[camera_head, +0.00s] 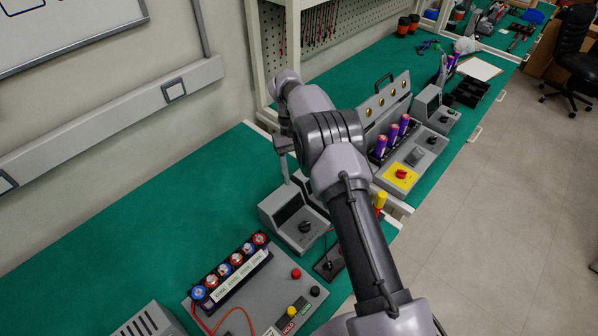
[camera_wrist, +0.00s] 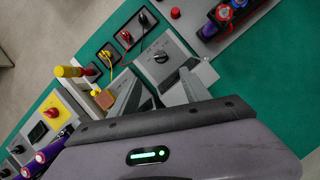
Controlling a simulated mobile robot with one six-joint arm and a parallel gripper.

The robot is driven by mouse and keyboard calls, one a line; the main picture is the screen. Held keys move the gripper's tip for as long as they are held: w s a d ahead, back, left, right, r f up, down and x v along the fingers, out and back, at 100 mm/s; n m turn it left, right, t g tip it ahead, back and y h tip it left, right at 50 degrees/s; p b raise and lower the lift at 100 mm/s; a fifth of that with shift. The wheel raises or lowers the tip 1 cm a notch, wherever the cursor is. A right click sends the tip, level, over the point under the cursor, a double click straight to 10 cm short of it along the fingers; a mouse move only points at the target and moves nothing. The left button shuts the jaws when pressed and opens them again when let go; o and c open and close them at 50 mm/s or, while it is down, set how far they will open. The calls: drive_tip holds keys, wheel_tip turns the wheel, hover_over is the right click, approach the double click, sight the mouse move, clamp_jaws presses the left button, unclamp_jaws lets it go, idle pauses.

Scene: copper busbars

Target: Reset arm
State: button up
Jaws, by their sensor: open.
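My arm (camera_head: 350,215) reaches from the bottom of the head view up over the green bench (camera_head: 110,225), bending at its upper end near the wall. My gripper (camera_wrist: 160,78) is open in the wrist view, with its two grey fingers apart and nothing seen between them. It points down toward a grey box with a black knob (camera_wrist: 160,57); the same box shows in the head view (camera_head: 304,228), left of my forearm. I cannot tell the exact gap between the fingers and the box. In the head view my arm hides part of the bench.
A grey panel (camera_head: 252,295) with a row of red and blue round caps stands at the front. A panel with a yellow plate (camera_head: 399,175) and purple cylinders (camera_head: 393,131) stands beyond my forearm. A yellow-handled tool (camera_head: 380,200) stands nearby. The left bench is clear.

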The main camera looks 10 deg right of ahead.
drive_tip(key=s+r+m+t+b, duration=0.1)
drive_tip(key=s+r+t+b, duration=0.15)
drive_tip(key=r, duration=0.35)
drive_tip(key=s+r+t+y+b, duration=0.1)
drive_tip(key=s+r, duration=0.3)
drive_tip(key=r, duration=0.3)
drive_tip(key=s+r+m+t+b, duration=0.1)
drive_tip(key=s+r+b, duration=0.15)
drive_tip(key=r, duration=0.35)
drive_tip(key=s+a+f+m+t+b, duration=0.1)
drive_tip(key=s+t, duration=0.1)
drive_tip(key=s, duration=0.9)
drive_tip(key=s+f+m+t+y+b, duration=0.1)
drive_tip(key=s+m+t+b, duration=0.1)
drive_tip(key=s, duration=1)
drive_tip(key=shift+a+f+m+t+y, duration=0.3)
drive_tip(key=shift+a+f+t, duration=0.1)
drive_tip(key=shift+t, duration=0.45)
